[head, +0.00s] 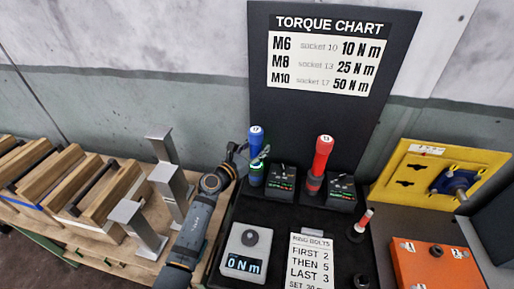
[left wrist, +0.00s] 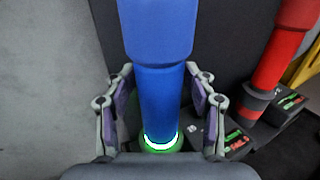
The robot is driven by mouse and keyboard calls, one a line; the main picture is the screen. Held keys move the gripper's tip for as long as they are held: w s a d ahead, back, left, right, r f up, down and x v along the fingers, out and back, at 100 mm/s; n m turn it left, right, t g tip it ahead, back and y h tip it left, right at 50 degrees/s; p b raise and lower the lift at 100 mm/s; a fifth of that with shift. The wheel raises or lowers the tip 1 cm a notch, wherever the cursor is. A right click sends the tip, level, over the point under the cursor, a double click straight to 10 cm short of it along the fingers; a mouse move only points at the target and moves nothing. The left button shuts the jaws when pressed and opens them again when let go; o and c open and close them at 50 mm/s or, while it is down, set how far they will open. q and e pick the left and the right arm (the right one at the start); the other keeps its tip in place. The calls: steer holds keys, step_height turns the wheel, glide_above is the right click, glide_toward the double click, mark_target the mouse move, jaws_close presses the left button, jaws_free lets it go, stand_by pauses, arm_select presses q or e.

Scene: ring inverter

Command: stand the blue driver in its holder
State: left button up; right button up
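The blue driver (head: 256,139) stands upright at the left of a black holder box (head: 282,177) with a small green display. A glowing green-white ring (left wrist: 160,143) shows around its lower part. Its bottom end is partly hidden, so I cannot tell how deep it sits. My left gripper (head: 256,158) is around the blue handle. In the left wrist view its two purple-padded fingers (left wrist: 161,98) flank the blue driver (left wrist: 162,90), with narrow gaps on both sides; it looks open. My right gripper is not in view.
A red driver (head: 322,155) stands right of the blue one, by a second box (head: 343,188). The torque chart board (head: 310,110) rises close behind. A grey torque display (head: 245,250) and ring-bolts card (head: 311,262) lie in front. Metal posts (head: 172,190) stand left.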

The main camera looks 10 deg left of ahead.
arm_select(q)
steer(key=shift+o, duration=0.2)
steer(key=shift+f, duration=0.1)
steer(key=shift+f, duration=0.15)
steer(key=v, duration=1.2)
steer(key=shift+r, duration=0.25)
steer(key=shift+f, duration=0.1)
